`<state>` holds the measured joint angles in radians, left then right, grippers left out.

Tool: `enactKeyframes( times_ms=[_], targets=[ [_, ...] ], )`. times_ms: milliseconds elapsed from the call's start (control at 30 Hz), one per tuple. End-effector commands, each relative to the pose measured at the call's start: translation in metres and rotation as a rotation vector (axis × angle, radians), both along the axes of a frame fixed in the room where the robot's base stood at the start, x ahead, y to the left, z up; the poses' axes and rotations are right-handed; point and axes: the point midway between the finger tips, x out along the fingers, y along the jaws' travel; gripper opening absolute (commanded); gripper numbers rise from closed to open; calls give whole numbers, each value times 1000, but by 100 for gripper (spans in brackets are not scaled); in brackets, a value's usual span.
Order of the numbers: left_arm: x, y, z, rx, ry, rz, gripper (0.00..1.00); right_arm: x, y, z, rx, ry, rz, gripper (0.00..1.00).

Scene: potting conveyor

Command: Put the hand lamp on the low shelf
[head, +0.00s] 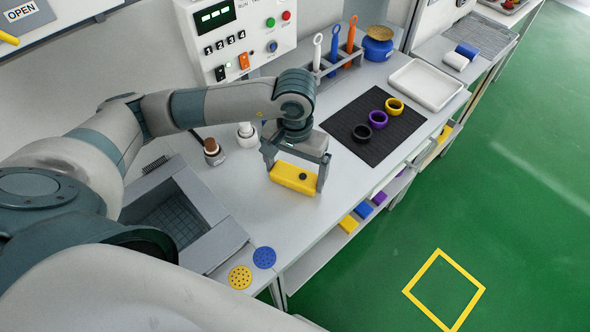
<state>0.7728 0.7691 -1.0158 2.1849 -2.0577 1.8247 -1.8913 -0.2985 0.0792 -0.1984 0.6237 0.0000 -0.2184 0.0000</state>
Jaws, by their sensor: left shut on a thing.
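My right gripper is not in view.
Yellow, blue and purple blocks (364,210) lie on the low shelf; its near left part looks clear. A black mat (375,145) with three rings, a white tray (425,85) and a grey sunken bin (172,215) are on the bench. Green floor is open to the right.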

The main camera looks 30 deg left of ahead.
Motion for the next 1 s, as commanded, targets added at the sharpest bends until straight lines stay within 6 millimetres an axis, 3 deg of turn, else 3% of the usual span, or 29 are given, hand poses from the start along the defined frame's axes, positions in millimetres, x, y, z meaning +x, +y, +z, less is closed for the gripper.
enactKeyframes(
  times_ms=[233, 267, 767, 1000],
  targets=[
    [0, 0, -2, 0, 0, 0, 69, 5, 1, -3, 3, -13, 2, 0],
    [0, 0, -2, 1, 0, 0, 100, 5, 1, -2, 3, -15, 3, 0],
    [1, 0, 3, 0, -1, 0, 100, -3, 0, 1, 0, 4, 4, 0],
    [2, 0, 31, -1, -6, 0, 100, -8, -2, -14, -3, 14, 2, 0]
  ],
)
